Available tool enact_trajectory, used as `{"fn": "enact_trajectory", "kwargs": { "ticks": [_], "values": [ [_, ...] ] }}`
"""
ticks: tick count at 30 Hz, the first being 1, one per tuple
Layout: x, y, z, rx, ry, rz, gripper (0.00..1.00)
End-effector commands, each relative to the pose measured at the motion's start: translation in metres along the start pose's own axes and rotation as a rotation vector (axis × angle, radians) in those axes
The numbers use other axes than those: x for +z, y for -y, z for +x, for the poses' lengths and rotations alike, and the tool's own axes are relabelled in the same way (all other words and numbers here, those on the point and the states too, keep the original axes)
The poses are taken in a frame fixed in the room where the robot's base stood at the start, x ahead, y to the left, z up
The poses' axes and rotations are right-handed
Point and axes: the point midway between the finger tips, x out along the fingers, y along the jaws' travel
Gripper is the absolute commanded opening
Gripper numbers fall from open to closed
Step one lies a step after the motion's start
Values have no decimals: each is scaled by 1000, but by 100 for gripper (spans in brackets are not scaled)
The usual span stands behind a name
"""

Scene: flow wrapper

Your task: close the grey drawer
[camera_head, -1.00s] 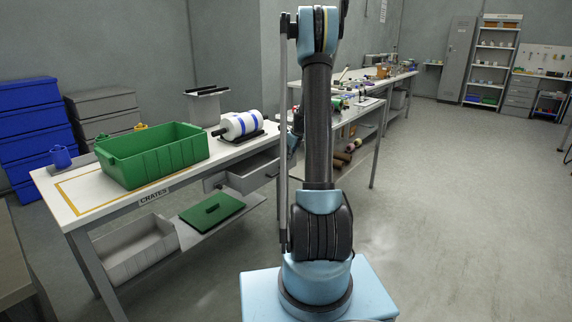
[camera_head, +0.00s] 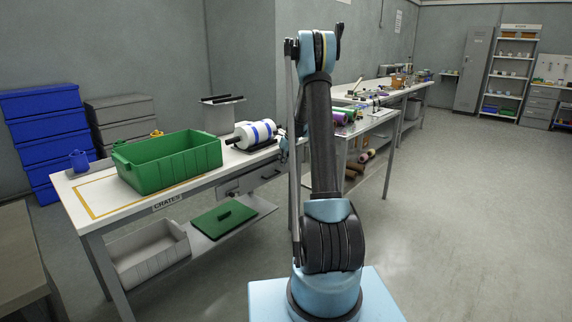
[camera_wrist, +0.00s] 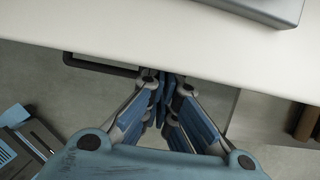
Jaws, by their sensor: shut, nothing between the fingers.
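The grey drawer (camera_head: 246,183) sits under the tabletop of the crates table, and its front looks about flush with the table edge. Its dark handle (camera_wrist: 100,65) sticks out from below the white table edge in the wrist view. My gripper (camera_wrist: 163,80) is shut and empty, with its fingertips at the table edge just right of the handle. Whether the tips touch the drawer front is hidden under the edge. In the head view, part of my gripper (camera_head: 284,148) shows beside the drawer's right end, mostly behind my arm.
A green crate (camera_head: 168,165) and a white and blue film roll (camera_head: 255,133) stand on the table (camera_head: 88,198). A green lid (camera_head: 223,218) and a grey bin (camera_head: 150,255) lie on the shelf below. The floor at right is clear.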

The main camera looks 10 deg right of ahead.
Motion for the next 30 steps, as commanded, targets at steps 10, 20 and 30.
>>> {"fn": "enact_trajectory", "kwargs": {
  "ticks": [10,20,30],
  "values": [
    [-10,4,-5,-1,9,1,0],
    [-28,5,-50,1,2,-1,0],
    [-29,5,-100,1,1,-1,0]
  ]
}}
